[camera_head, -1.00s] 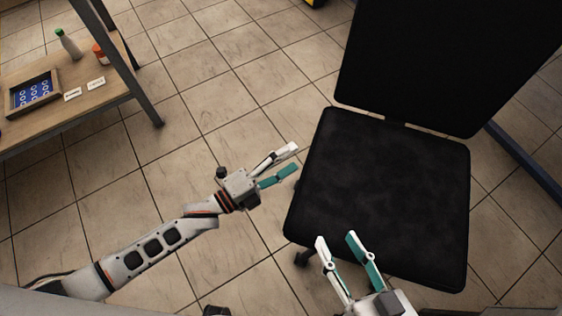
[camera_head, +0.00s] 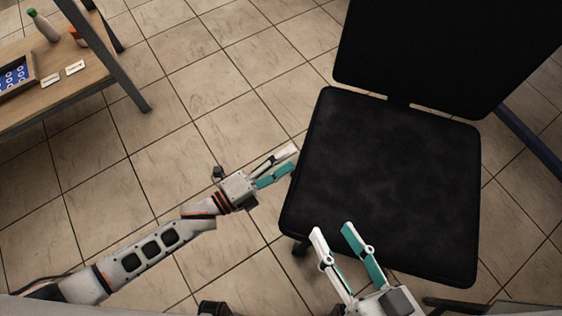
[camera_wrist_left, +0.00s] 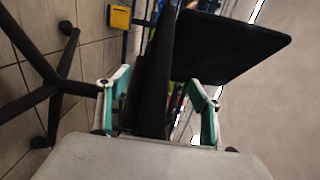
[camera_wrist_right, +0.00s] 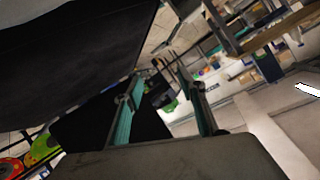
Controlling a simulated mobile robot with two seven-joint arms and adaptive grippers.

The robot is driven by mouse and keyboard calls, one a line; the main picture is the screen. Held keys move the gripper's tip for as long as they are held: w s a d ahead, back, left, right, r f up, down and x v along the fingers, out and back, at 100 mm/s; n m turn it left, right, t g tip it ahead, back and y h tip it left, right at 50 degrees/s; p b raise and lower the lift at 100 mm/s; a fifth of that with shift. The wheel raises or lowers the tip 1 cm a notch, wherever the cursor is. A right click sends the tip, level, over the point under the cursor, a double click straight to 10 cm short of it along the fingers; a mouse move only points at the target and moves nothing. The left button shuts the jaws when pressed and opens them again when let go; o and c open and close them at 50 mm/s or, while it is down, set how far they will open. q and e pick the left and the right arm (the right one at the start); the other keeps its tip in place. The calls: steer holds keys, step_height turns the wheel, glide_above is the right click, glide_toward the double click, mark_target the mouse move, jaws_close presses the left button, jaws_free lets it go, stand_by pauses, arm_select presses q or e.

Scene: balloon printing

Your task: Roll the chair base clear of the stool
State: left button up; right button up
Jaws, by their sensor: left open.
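The black chair shows its seat (camera_head: 390,180) and backrest (camera_head: 440,50) in the head view. In the left wrist view the dark legs of its base (camera_wrist_left: 42,92) with casters show at the left. My left gripper (camera_head: 285,163) is at the seat's left edge. In the left wrist view its fingers (camera_wrist_left: 160,100) are open on either side of the edge-on seat (camera_wrist_left: 156,75); contact is unclear. My right gripper (camera_head: 332,229) is open by the seat's front left part; in the right wrist view its fingers (camera_wrist_right: 160,95) stand apart below the seat (camera_wrist_right: 70,50). I cannot make out a stool.
A wooden table (camera_head: 75,80) with bottles, cards and a framed tray stands at the upper left. Tiled floor (camera_head: 150,175) is clear between the table and the chair. A blue bar (camera_head: 530,145) lies to the right of the chair.

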mark_target(305, 150)
arm_select(q)
steer(key=x, duration=0.2)
steer(key=b+x, duration=0.1)
steer(key=x, duration=0.1)
steer(key=shift+w+d+f, duration=0.15)
steer(key=shift+d+f, duration=0.05)
steer(key=shift+d, duration=0.2)
steer(key=shift+w+d+r, duration=0.1)
steer(key=shift+w+d, duration=0.3)
steer(key=shift+d, duration=0.05)
steer(key=shift+w+d, duration=0.1)
arm_select(e)
steer(key=shift+s+a+m, duration=0.25)
steer(key=shift+a+m, duration=0.55)
steer(key=shift+m, duration=0.2)
arm_select(q)
jaws_close()
arm_select(e)
steer(key=shift+d+f, duration=0.1)
steer(key=shift+d, duration=0.05)
